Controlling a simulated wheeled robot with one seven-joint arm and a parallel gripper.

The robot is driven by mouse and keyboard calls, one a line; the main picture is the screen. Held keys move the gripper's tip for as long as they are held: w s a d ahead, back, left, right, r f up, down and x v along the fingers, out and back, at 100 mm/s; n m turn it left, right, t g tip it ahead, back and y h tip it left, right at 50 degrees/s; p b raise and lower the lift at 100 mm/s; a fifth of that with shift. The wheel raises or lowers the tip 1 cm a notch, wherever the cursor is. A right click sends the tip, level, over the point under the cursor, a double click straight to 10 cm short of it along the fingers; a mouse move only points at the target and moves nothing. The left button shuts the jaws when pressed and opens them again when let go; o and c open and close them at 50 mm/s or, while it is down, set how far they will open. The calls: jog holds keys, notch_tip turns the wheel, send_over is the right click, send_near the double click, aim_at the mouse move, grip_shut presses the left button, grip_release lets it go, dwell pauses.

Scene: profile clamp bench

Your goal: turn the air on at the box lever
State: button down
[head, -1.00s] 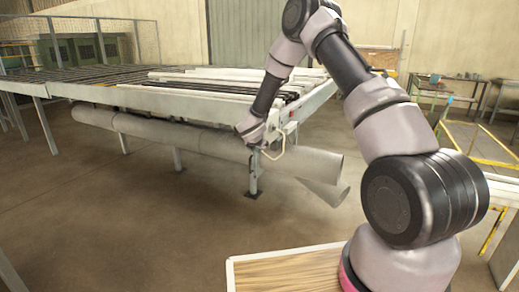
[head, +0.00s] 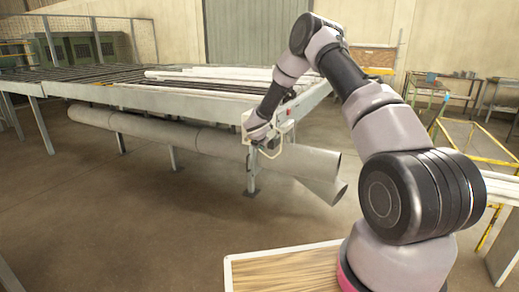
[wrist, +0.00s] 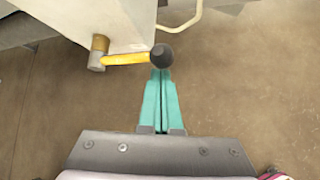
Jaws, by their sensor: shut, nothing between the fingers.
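The box lever (wrist: 128,59) is a yellow bar with a black ball knob (wrist: 162,55). In the wrist view it points right from a brass-coloured pivot on the pale box (wrist: 125,22). My gripper (wrist: 161,73) has teal fingers, shut and empty. Its tips are right at the lower side of the knob; I cannot tell whether they touch. In the head view the box (head: 287,127) is at the near right corner of the bench, partly behind my wrist, and the lever cannot be made out.
The roller bench (head: 190,99) carries long pale profiles. A thick grey pipe (head: 215,140) runs under its near edge. A pale hose (wrist: 185,26) loops beside the box. Open floor lies in front, with a wood-topped surface (head: 285,272) near my base.

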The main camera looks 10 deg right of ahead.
jog(key=shift+r, duration=0.1)
jog(key=shift+r, duration=0.2)
